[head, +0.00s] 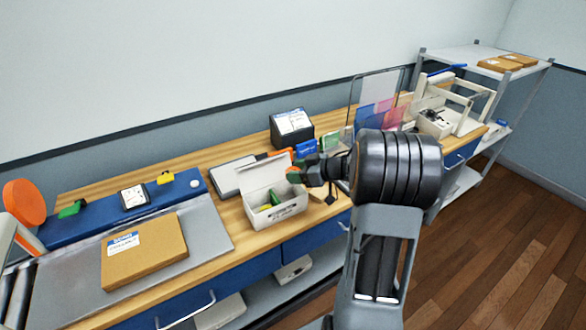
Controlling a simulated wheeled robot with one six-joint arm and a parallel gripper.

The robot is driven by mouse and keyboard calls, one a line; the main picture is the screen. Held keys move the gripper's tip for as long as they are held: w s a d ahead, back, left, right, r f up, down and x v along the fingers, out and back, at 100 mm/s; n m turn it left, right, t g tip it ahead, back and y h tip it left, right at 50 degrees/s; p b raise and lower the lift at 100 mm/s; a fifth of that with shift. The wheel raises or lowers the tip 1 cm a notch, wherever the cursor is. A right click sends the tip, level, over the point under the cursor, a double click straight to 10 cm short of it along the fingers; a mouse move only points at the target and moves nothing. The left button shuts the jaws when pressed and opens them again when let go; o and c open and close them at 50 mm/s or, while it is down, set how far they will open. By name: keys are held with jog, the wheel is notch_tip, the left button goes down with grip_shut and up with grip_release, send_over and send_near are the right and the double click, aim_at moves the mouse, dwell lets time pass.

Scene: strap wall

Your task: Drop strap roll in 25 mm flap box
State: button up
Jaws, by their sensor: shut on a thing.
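A white flap box (280,216) stands on the wooden bench near its front edge, with its lid raised at the back. Green and yellow pieces show inside it; the print on its front is too small to read. My gripper (297,174) is at the box's right rim, at about the height of the raised lid. It is shut on a small orange and green thing, which looks like the strap roll (293,178). The roll is small and partly hidden by the fingers, and I cannot tell whether it is over the opening or beside it.
A dark box with a white label (292,125) stands behind. Blue and green packs (306,148) and a clear upright panel (378,90) are close behind my gripper. A cardboard parcel (145,252) lies on the grey scale plate at left. A shelf rack (480,58) stands at far right.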

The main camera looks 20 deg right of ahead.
jog(key=f+b, duration=0.3)
jog(key=shift+d+f, duration=0.2)
jog(key=shift+f, duration=0.1)
notch_tip(320, 180, down, 2)
jog(key=b, duration=0.2)
jog(key=shift+b, duration=0.4)
jog(key=o, duration=1)
jog(key=shift+s, duration=0.1)
jog(key=v, duration=1.3)
jog(key=shift+s+r, duration=0.2)
jog(key=shift+s, duration=0.15)
jog(key=shift+d, duration=0.15)
